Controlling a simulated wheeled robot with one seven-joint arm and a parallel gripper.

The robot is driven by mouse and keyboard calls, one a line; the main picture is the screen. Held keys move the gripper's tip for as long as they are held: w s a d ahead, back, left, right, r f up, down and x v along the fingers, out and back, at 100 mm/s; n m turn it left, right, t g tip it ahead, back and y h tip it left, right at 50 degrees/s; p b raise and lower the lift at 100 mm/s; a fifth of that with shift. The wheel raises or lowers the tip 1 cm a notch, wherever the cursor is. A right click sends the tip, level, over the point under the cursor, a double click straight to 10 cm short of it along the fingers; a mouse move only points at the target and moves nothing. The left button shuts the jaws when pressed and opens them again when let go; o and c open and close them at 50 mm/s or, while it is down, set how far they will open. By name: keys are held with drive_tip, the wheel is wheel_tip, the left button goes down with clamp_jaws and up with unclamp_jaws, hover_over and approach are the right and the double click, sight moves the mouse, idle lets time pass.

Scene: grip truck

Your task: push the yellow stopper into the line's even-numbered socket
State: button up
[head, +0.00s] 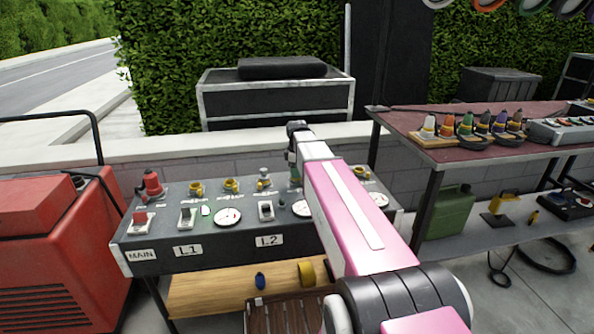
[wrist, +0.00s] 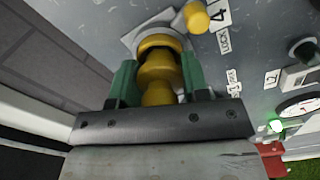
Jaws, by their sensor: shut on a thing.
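In the wrist view my gripper (wrist: 155,85) has its green fingers shut on the yellow stopper (wrist: 157,68). The stopper's far end is against or just in front of a socket with a pale flange (wrist: 131,38); I cannot tell how deep it sits. A yellow knob (wrist: 197,18) is beside that socket, near a label reading 4. In the head view my gripper (head: 294,168) is over the back row of the grey panel (head: 215,253), mostly hidden by my pink arm. The held stopper is hidden there.
Yellow-ringed sockets (head: 196,188) line the panel's back row, left of my gripper. A red plug (head: 152,184) stands at the far left. Switches and gauges (head: 228,217) fill the front. A table (head: 400,119) with a row of coloured plugs is at the right. A red machine (head: 60,250) stands left.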

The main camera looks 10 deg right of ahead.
drive_tip(key=shift+f, duration=0.15)
drive_tip(key=shift+r, duration=2)
drive_tip(key=shift+f, duration=2)
idle(1.7)
drive_tip(key=shift+r, duration=0.1)
drive_tip(key=shift+r, duration=1.9)
drive_tip(key=shift+f, duration=0.15)
